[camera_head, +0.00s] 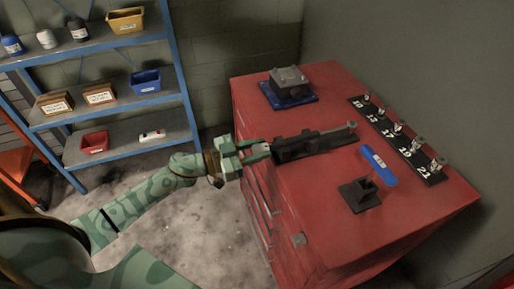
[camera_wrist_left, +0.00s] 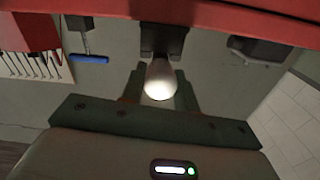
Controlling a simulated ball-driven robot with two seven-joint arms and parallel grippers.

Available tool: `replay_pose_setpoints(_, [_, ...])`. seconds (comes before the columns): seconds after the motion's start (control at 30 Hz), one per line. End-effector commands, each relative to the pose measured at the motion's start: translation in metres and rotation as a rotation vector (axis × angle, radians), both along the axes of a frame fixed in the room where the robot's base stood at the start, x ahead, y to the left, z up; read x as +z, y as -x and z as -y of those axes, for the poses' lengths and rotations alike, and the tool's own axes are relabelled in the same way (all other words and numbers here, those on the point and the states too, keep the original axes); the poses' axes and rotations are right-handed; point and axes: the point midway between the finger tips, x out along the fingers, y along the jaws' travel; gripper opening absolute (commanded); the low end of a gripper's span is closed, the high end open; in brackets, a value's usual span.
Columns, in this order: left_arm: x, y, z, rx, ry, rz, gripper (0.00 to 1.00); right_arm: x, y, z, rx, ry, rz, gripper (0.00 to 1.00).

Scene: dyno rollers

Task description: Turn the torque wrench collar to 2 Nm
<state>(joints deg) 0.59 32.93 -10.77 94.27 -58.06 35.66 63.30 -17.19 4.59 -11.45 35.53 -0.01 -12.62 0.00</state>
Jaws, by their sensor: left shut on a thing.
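The torque wrench (camera_head: 318,139) lies in a dark cradle on top of the red cabinet, its head pointing right. My left gripper (camera_head: 262,150) is at the wrench's left end, over the cabinet's left edge. In the left wrist view the rounded, pale metallic collar end (camera_wrist_left: 159,82) sits between the two fingers of my left gripper (camera_wrist_left: 160,95), which is shut on it. The dark cradle (camera_wrist_left: 162,38) shows behind it. I cannot read any torque scale or setting. My right gripper is not in view.
On the red cabinet (camera_head: 330,225) stand a grey device on a blue base (camera_head: 288,98), a numbered socket rail (camera_head: 400,140), and a blue-handled tool (camera_head: 379,166) by a black stand (camera_head: 358,194). A blue shelf (camera_head: 112,88) with bins stands at left. Floor between is clear.

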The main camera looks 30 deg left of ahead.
Motion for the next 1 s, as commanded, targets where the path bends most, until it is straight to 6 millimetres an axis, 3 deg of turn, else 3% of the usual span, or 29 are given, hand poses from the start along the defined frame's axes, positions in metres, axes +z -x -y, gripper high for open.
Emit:
replay_pose_setpoints(0.47, [-0.0003, 0.0008, 0.0006, -0.001, -0.330, 0.293, 0.08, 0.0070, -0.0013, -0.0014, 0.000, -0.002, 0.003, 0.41])
replay_pose_setpoints(1.0, [-0.0031, 0.0015, 0.0015, -0.001, -0.713, 0.634, 0.08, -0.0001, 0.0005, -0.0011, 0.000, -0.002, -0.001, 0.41])
